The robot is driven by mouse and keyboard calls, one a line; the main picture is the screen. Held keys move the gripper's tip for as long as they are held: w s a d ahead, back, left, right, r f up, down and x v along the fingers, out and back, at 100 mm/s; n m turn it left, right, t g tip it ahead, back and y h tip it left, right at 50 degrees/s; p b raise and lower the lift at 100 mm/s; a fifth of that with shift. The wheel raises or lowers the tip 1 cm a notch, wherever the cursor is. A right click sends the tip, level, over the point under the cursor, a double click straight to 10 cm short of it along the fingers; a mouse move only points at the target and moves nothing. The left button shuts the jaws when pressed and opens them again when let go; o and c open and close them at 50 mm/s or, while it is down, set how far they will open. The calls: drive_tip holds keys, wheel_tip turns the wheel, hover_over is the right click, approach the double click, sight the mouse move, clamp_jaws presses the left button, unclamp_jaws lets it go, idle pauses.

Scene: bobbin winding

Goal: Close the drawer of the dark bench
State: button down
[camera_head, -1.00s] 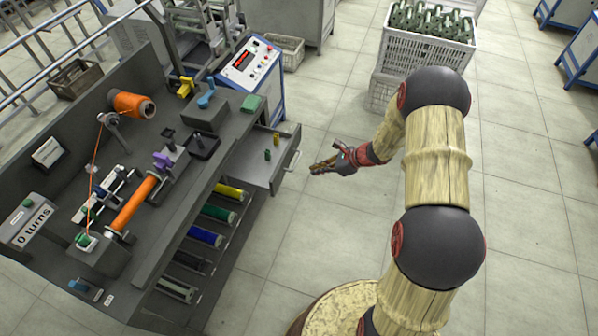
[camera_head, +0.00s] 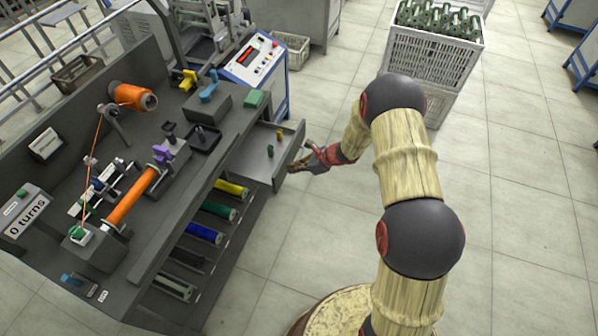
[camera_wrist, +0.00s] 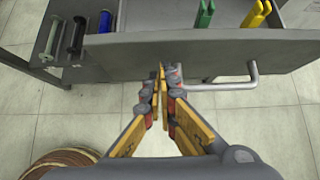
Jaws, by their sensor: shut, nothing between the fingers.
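The dark bench (camera_head: 150,262) stands at the left in the head view. Its drawer (camera_head: 262,165) is pulled out to the right, with small green and yellow pieces inside. In the wrist view the drawer front (camera_wrist: 215,62) spans the upper part, with a grey bar handle (camera_wrist: 235,84) on it. My gripper (camera_head: 296,167) is at the drawer's outer face in the head view. In the wrist view my gripper (camera_wrist: 162,72) is shut and empty, its tips at the lower edge of the front, left of the handle. I cannot tell whether they touch.
Colored spools (camera_head: 225,210) lie on the bench's shelf below the drawer. A control box (camera_head: 250,58) stands behind the bench. A white crate of green parts (camera_head: 430,55) stands at the back right.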

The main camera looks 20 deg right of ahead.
idle(0.3)
drive_tip(key=w+a, duration=0.3)
drive_tip(key=a, duration=0.2)
drive_tip(key=w+a, duration=0.4)
drive_tip(key=a, duration=0.1)
drive_tip(key=w+a, duration=0.4)
drive_tip(key=a, duration=0.1)
drive_tip(key=shift+a, duration=0.15)
drive_tip(key=shift+w+a+r, duration=0.1)
drive_tip(key=shift+w+a, duration=0.3)
drive_tip(key=shift+a, duration=0.05)
